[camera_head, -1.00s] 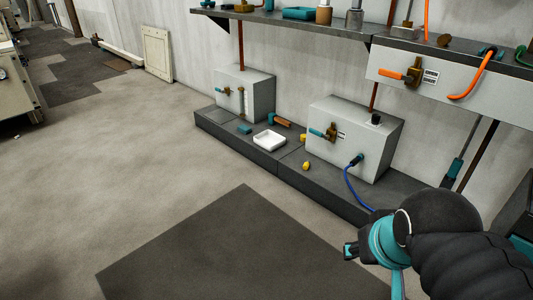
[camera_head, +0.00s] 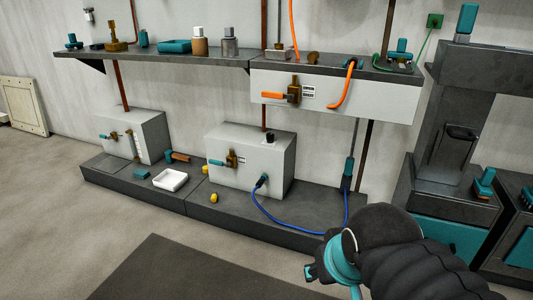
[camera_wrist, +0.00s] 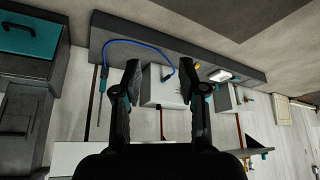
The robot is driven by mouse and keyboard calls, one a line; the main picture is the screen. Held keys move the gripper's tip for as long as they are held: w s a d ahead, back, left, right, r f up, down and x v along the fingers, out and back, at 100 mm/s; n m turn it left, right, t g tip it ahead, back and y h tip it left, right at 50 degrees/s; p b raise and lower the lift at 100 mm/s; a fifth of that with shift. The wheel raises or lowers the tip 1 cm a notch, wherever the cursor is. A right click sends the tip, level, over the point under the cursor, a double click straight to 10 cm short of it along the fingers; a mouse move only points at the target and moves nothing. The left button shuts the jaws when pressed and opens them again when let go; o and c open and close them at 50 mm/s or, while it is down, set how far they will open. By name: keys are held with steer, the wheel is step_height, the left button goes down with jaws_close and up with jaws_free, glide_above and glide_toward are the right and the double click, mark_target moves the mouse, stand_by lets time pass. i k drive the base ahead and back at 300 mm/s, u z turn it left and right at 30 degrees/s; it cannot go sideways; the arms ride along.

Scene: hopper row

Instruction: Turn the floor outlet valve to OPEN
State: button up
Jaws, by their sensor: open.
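Two grey boxes stand on the low dark plinth. The right box (camera_head: 268,178) has a brass valve with a teal lever (camera_head: 218,163) pointing left, beside a small label. The left box (camera_head: 150,130) has a smaller brass valve with a teal lever (camera_head: 104,136), also pointing left. The label text is too small to read, so I cannot tell which is the floor outlet valve. My gripper (camera_head: 312,272) is in front of the plinth, apart from both valves. In the wrist view it (camera_wrist: 160,68) is open and empty, with the right box (camera_wrist: 157,92) beyond its fingers.
A blue hose (camera_head: 285,228) runs from the right box along the plinth (camera_head: 240,213). A white tray (camera_head: 170,186) and small loose parts lie there. Above, a shelf box (camera_head: 350,112) carries an orange-levered valve (camera_head: 274,96). A dark mat (camera_head: 170,272) covers clear floor.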

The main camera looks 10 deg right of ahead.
mark_target(218, 162)
steer(key=z, duration=0.3)
steer(key=i, duration=0.5)
steer(key=z, duration=0.2)
steer(key=k, duration=1.05)
steer(key=u, duration=0.9)
steer(key=i, duration=1.5)
steer(key=z, duration=0.75)
